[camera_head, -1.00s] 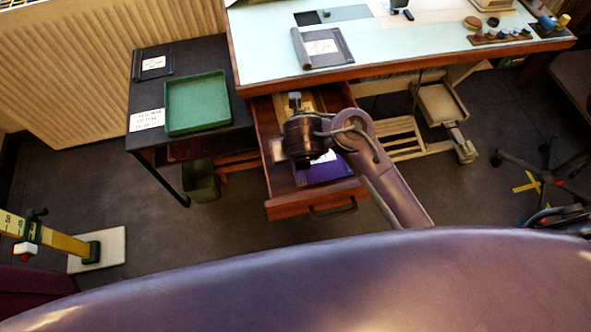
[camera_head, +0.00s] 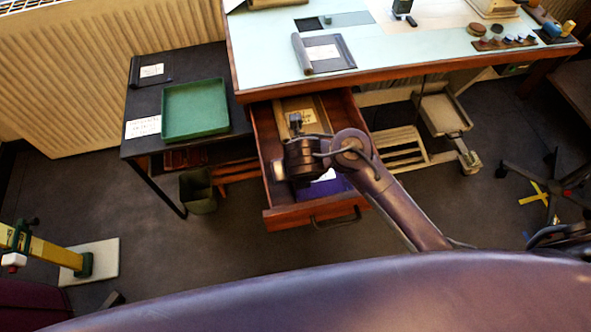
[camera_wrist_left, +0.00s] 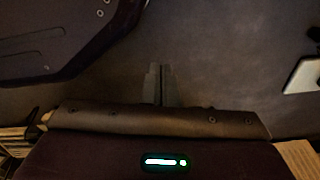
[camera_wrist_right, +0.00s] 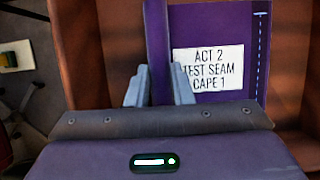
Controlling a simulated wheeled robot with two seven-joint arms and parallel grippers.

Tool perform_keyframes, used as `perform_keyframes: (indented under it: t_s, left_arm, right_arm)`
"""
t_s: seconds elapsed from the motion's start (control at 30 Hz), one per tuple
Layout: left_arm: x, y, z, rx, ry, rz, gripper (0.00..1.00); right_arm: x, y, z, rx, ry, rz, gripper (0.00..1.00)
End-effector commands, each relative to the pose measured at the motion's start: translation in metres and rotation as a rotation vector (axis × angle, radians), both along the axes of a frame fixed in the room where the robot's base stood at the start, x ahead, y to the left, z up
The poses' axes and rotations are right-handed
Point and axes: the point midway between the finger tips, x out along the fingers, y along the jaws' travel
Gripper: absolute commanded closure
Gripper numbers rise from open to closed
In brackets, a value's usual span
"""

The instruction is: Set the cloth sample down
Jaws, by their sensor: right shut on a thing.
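The purple cloth sample (camera_head: 326,187) is in the open wooden drawer (camera_head: 284,219), partly hidden by my right arm in the head view. In the right wrist view it is a purple panel (camera_wrist_right: 219,22) with a white label reading "ACT 2 TEST SEAM CAPE 1". My right gripper (camera_wrist_right: 160,88) is shut on an upright purple strip at the panel's left, seemingly the sample's raised edge. I cannot tell whether the sample rests on the drawer floor. My left gripper (camera_wrist_left: 161,84) is shut and empty above dark floor.
A green tray (camera_head: 223,110) and cards lie on the black side table left of the drawer. A tan item (camera_head: 305,107) lies at the drawer's back. The pale worktop (camera_head: 270,60) overhangs behind. A green bin (camera_head: 197,190) stands on the floor.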

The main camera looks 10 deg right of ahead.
Motion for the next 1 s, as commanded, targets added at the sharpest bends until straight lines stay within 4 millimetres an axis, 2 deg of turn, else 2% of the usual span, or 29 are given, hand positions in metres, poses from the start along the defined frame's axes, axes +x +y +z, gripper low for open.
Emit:
perform_keyframes:
  t_s: [0.03,0.07,0.23,0.6,0.87,1.0]
  left_arm:
    - [0.002,0.0,0.0,0.0,-0.002,0.0,1.0]
    - [0.003,-0.001,0.001,-0.001,-0.003,0.0,1.0]
    - [0.003,-0.001,0.001,-0.001,-0.003,0.0,1.0]
    - [0.004,-0.001,0.005,-0.002,-0.011,0.0,1.0]
    - [-0.047,0.009,-0.007,0.004,0.027,-0.005,1.0]
    - [-0.08,0.015,-0.009,0.007,0.042,-0.009,1.0]
  right_arm:
    - [0.0,0.0,-0.003,-0.001,0.0,0.001,1.0]
    - [0.0,0.0,-0.003,-0.001,0.0,0.001,0.79]
    - [0.0,0.0,-0.002,-0.001,0.0,0.001,0.58]
    - [-0.001,0.0,0.004,0.0,0.0,-0.001,0.58]
    - [-0.013,0.0,0.036,0.002,0.001,0.0,0.58]
    - [-0.021,0.0,0.056,0.002,0.001,0.001,0.58]
